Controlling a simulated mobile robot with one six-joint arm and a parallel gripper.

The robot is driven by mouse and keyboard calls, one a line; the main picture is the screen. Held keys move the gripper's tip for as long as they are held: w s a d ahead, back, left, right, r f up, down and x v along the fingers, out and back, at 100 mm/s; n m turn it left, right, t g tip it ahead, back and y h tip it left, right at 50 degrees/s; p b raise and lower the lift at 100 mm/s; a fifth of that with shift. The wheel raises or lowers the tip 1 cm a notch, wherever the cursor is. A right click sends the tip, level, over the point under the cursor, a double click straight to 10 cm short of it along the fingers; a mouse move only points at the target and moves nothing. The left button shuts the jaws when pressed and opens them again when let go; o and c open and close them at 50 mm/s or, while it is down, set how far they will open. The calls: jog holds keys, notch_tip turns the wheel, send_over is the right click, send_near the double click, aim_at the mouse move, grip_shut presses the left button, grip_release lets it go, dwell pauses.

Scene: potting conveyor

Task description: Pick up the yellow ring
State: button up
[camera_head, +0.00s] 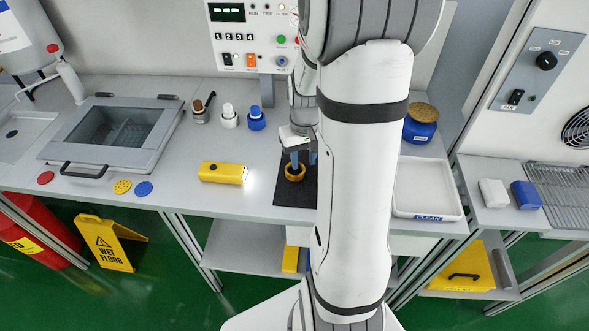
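The yellow ring (295,177) lies on a black mat (292,193) on the grey worktop, near the middle of the view. My gripper (303,160) points down just above and behind the ring. Its two blue fingertips show apart, with a gap between them. The left fingertip overlaps the ring's far side in this view; I cannot tell whether it touches the ring. My white arm hides the right part of the mat.
A yellow flashlight (222,172) lies left of the mat. A white tray (425,188) marked "CLEAN" and a blue jar (420,124) stand to the right. Small bottles (229,117) stand at the back. Colored discs (122,186) lie at the front left.

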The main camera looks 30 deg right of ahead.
jog(key=shift+f, duration=1.4)
jog(key=shift+c, duration=0.4)
grip_shut()
